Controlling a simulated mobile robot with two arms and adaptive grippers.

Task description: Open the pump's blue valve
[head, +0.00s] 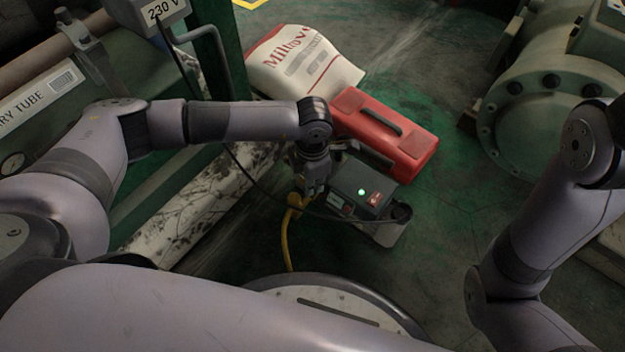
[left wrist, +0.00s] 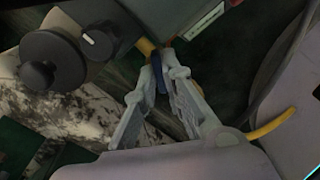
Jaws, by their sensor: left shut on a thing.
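The pump (head: 352,183) is a grey box on the floor with a lit green light and a red switch. My left gripper (head: 312,188) points down at the pump's left side, by the yellow hose (head: 288,235). In the left wrist view my left gripper (left wrist: 166,76) is shut on the small blue valve handle (left wrist: 161,73), which shows between its fingertips. The pump's dark body also shows at the top of that view (left wrist: 165,14). In the head view the blue valve is hidden by the gripper. My right arm shows at the right, its gripper out of view.
A red case (head: 385,135) lies just behind the pump, and a white and red sack (head: 300,62) behind that. A black cable (head: 255,182) runs down to the pump. A green machine (head: 545,100) stands at the right. Floor between pump and machine is clear.

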